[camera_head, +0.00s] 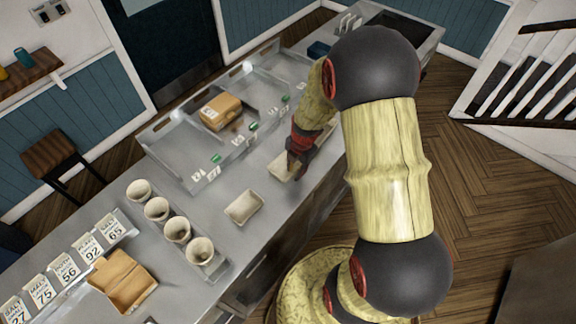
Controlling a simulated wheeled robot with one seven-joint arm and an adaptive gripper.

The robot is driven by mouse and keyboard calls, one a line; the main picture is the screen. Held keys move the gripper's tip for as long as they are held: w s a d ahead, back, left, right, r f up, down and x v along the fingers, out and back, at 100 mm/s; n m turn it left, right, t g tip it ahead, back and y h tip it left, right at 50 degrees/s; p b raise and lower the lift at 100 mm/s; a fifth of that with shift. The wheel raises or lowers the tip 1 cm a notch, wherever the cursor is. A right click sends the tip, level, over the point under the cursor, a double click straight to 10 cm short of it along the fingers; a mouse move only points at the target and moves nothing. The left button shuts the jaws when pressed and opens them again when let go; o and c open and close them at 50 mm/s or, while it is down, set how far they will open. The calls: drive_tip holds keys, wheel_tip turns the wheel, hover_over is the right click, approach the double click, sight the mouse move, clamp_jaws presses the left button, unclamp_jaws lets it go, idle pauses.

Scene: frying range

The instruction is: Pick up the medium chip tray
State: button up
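A pale shallow chip tray (243,207) lies on the steel counter (215,242), apart from my gripper. A second pale tray (281,170) lies farther back to the right. My gripper (292,172) points down at this second tray, over its right part, and hides some of it. Whether the fingers touch the tray, and whether they are open or shut, is too small to tell. A bit of another pale thing (326,133) shows behind my gripper, mostly hidden. I see no size labels on the trays.
Several pale cups (177,229) stand in a rack at the left. Number cards (66,269) and an open brown box (122,281) are nearer. A clear-walled case (180,152) holding a brown box (220,111) stands behind the trays. The counter's front edge is close to the trays.

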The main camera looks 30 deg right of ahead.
drive_tip(key=shift+f, duration=0.45)
drive_tip(key=shift+c, duration=0.5)
drive_tip(key=c, duration=0.4)
clamp_jaws()
